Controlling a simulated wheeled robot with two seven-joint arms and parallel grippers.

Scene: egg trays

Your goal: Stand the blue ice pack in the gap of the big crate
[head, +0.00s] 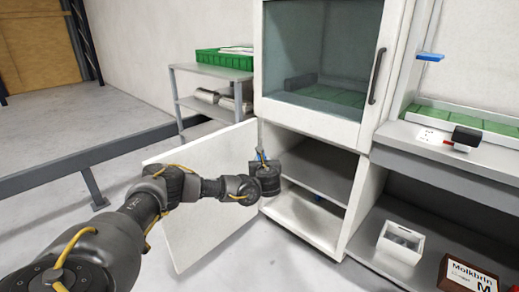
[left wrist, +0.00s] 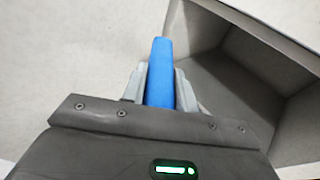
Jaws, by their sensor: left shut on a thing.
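My left gripper (head: 262,160) is at the open lower part of the white cabinet, near the inner edge of its open door. In the left wrist view the grey fingers of my left gripper (left wrist: 161,82) are shut on the blue ice pack (left wrist: 160,65), which points away from the wrist. In the head view only a small bit of blue shows at the gripper. A green crate (head: 223,61) stands on the grey shelf rack behind; I cannot tell whether it is the big crate. No gap in it can be made out. My right gripper is not in view.
The white cabinet (head: 315,122) has an open lower compartment with a shelf (head: 320,168); its door (head: 205,185) stands open to the left. Several green trays show behind its glass. A white box (head: 401,242) and a brown box (head: 466,275) stand at the right.

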